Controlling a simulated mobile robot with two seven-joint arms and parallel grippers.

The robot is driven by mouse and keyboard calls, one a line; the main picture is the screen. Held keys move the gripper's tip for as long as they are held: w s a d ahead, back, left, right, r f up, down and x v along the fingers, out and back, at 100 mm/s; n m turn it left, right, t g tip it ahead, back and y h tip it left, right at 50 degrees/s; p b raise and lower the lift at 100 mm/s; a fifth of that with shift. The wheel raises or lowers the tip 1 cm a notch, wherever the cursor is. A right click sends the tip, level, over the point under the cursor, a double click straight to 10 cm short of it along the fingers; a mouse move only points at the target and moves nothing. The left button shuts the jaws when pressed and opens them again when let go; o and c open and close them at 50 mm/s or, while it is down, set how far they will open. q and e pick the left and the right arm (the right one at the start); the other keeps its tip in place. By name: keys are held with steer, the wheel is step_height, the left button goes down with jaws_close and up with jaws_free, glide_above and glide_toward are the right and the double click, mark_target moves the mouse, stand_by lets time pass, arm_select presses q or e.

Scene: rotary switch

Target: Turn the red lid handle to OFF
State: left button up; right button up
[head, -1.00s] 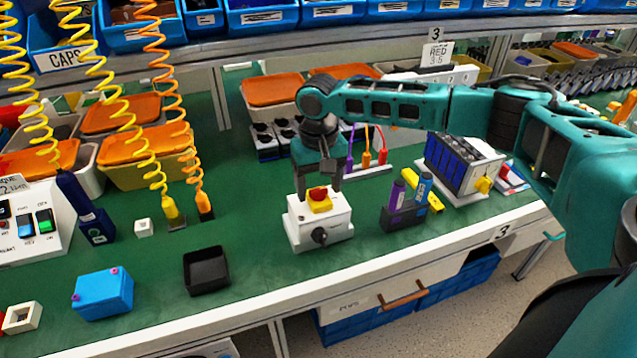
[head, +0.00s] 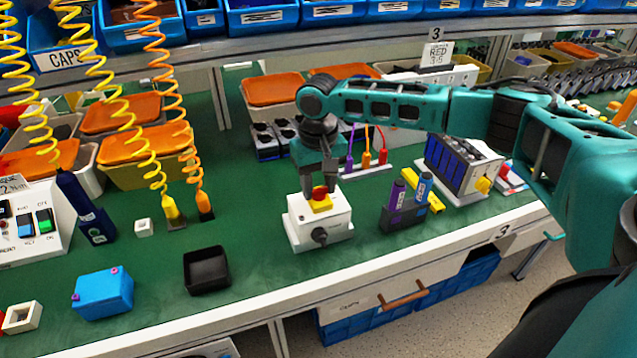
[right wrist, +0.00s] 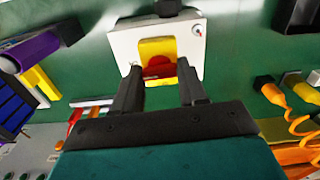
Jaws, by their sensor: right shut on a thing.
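A white switch box (head: 304,228) stands on the green bench with a yellow plate (head: 321,205) and a red lid handle (head: 319,194) on top. A black knob (head: 320,236) is on its front face. My right gripper (head: 319,186) points down from above, its fingers shut on the red handle. In the right wrist view, the red handle (right wrist: 158,68) shows between the two dark fingers, with the yellow plate (right wrist: 156,47) and white box (right wrist: 122,42) beyond. The fingers partly cover the handle, and I cannot read any OFF mark. My left gripper is not in view.
A dark holder with purple and blue items (head: 402,212) stands right of the box. A black tray (head: 206,270) and a blue box (head: 103,292) lie to the left. Orange-lidded bins (head: 272,89) stand behind. Green bench between the box and tray is free.

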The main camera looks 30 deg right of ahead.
mark_target(318, 189)
steer(key=n, duration=0.4)
steer(key=shift+n, duration=0.3)
steer(key=n, duration=0.4)
steer(key=shift+n, duration=0.3)
steer(key=n, duration=0.4)
steer(key=shift+n, duration=2.1)
steer(key=o, duration=1.1)
step_height(318, 189, up, 13)
